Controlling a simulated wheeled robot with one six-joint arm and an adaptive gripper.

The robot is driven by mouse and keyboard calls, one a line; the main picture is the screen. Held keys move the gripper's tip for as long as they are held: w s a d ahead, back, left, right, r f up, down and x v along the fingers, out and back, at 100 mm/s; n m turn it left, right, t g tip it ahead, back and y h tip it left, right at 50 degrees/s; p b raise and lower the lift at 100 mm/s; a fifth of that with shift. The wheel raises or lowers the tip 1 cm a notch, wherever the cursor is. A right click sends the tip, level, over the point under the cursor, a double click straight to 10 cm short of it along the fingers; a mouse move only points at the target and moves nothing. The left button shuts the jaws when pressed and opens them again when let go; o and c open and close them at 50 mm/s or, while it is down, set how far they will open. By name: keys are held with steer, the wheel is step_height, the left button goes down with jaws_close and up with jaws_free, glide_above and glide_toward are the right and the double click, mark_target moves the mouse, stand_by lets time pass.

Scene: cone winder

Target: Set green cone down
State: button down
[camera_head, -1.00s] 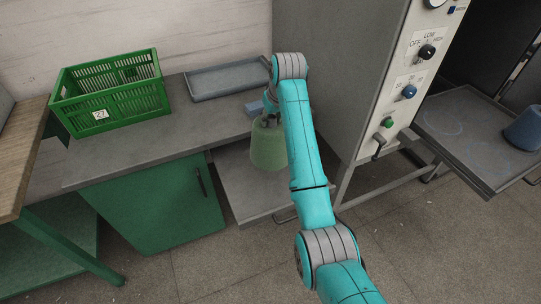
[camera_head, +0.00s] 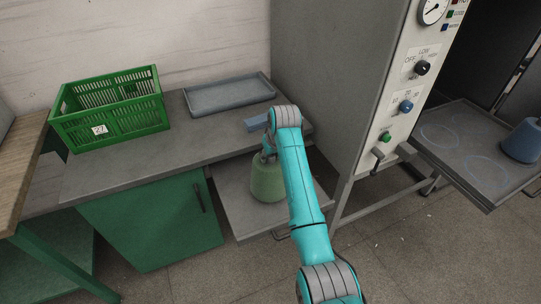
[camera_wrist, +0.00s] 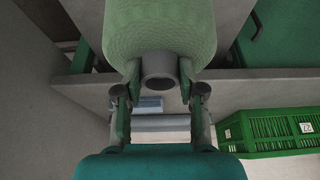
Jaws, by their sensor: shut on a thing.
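The green cone (camera_head: 267,182) is pale green with a grey core end. It is upright, over or on the low grey pull-out shelf (camera_head: 230,205) in the head view. I cannot tell whether its base touches the shelf. My gripper (camera_head: 267,150) is at the cone's top. In the wrist view, the fingers of my gripper (camera_wrist: 158,82) are shut on the grey core end, and the green cone (camera_wrist: 160,30) fills the top of the picture. The cone's base is hidden there.
A green crate (camera_head: 110,112) and a grey tray (camera_head: 230,95) stand on the bench (camera_head: 150,150), with a blue block (camera_head: 256,124) near its right end. The grey machine cabinet (camera_head: 325,70) rises right of the shelf. A blue cone (camera_head: 522,140) stands on the right-hand table (camera_head: 455,150).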

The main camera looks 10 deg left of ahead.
steer(key=c, duration=0.7)
jaws_free()
steer(key=shift+f, duration=0.1)
steer(key=v, duration=1.2)
